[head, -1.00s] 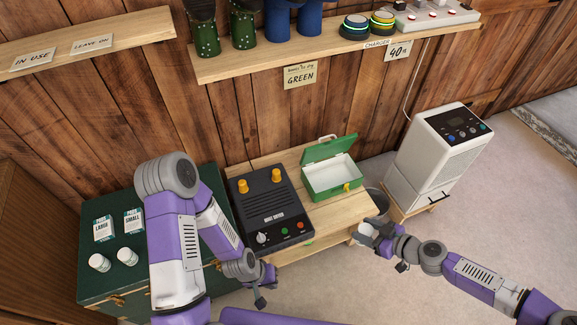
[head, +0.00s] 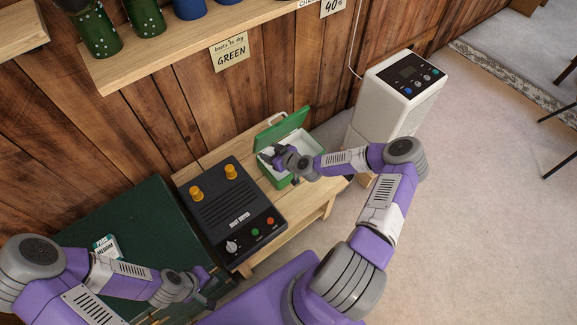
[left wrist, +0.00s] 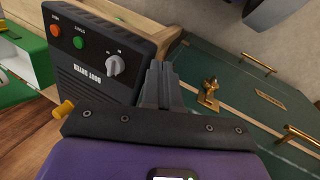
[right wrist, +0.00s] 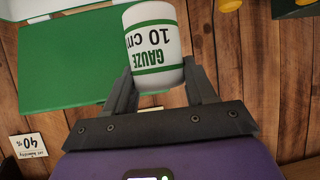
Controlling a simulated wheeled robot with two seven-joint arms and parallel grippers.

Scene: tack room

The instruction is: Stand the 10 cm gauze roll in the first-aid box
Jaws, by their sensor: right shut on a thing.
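The gauze roll (right wrist: 153,48) is white with green bands and reads "GAUZE 10 cm", upside down in the right wrist view. My right gripper (right wrist: 163,85) is shut on it. In the head view my right gripper (head: 268,158) is over the left part of the first-aid box (head: 276,181); the roll is hard to make out there. The box is green with a pale inside, and its green lid (head: 282,130) stands open at the back. I cannot tell whether the roll touches the box. My left gripper (head: 207,291) is empty, its fingers together in the left wrist view (left wrist: 160,82).
The boot dryer (head: 231,205) stands left of the box on the wooden bench (head: 318,190). A dark green chest (head: 135,225) with a small carton (head: 106,246) is further left. A white dehumidifier (head: 400,90) stands right of the bench. A shelf (head: 165,50) runs above.

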